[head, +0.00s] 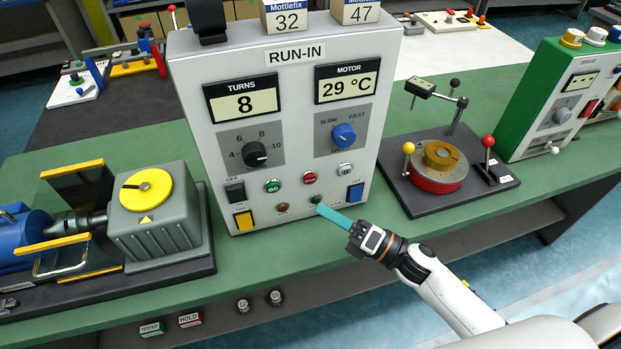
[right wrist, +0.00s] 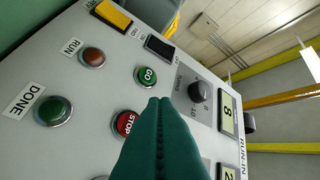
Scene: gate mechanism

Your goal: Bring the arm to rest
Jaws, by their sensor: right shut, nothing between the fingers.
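My right gripper (head: 322,210) has its teal fingers pressed together and empty, in front of the lower part of the RUN-IN panel (head: 340,60). In the head view its tips lie just below the green DONE lamp (head: 315,199). In the right wrist view the fingers (right wrist: 160,104) point at the panel, overlapping the area between the green GO button (right wrist: 147,76) and the red STOP button (right wrist: 125,122). I cannot tell whether the tips touch the panel. The turns display (head: 244,104) reads 8 and the motor display (head: 346,84) reads 29 °C. My left gripper is not in view.
A grey gearbox with a yellow dial (head: 146,190) and a blue motor (head: 22,236) stand left of the panel. A red and brass turntable fixture (head: 437,176) stands to the right, with a green cabinet (head: 560,95) beyond. The green bench front (head: 270,270) is clear.

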